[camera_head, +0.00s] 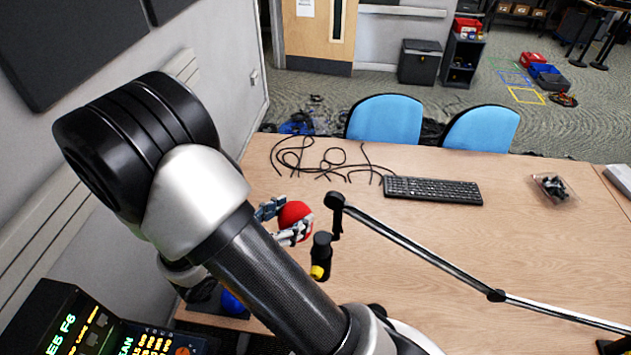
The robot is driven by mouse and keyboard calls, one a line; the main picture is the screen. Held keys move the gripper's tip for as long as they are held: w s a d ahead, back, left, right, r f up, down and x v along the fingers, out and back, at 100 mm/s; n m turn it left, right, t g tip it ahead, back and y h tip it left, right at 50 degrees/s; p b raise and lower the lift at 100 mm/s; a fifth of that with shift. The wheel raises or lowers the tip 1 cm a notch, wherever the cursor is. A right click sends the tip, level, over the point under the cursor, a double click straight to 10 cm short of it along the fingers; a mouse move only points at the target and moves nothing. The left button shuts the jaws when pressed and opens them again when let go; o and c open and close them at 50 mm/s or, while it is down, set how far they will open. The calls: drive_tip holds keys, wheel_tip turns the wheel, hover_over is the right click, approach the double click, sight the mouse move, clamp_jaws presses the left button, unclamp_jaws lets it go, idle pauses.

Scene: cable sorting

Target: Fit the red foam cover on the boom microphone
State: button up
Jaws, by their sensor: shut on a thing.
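The red foam cover (295,213) is a round red piece held in my gripper (296,230). My gripper is shut on it, and the fingers show at its left and lower side; my arm hides part of the gripper. The boom microphone (321,256) is black with a yellow band near its lower end. It hangs from the end of the black boom arm (415,247), just right of and below the red cover in the picture. The cover and the microphone look apart, but I cannot tell the exact gap in depth.
The wooden table (540,250) has free room at its middle and right. A keyboard (432,190), loose black cables (325,160) and a clear bag (553,190) lie on it. A blue round thing (232,302) is at lower left. Two blue chairs (385,120) stand behind.

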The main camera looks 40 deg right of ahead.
drive_tip(key=s+d+r+m+g+p, duration=0.2)
drive_tip(key=s+d+r+g+p, duration=0.1)
drive_tip(key=s+d+r, duration=0.15)
drive_tip(key=b, duration=0.4)
hover_over(323, 236)
drive_tip(key=a, duration=0.2)
drive_tip(key=shift+w+f, duration=0.15)
drive_tip(key=shift+f, duration=1.95)
drive_tip(key=shift+f+b, duration=3.15)
drive_tip(key=shift+f, duration=0.85)
drive_tip(key=o, duration=0.9)
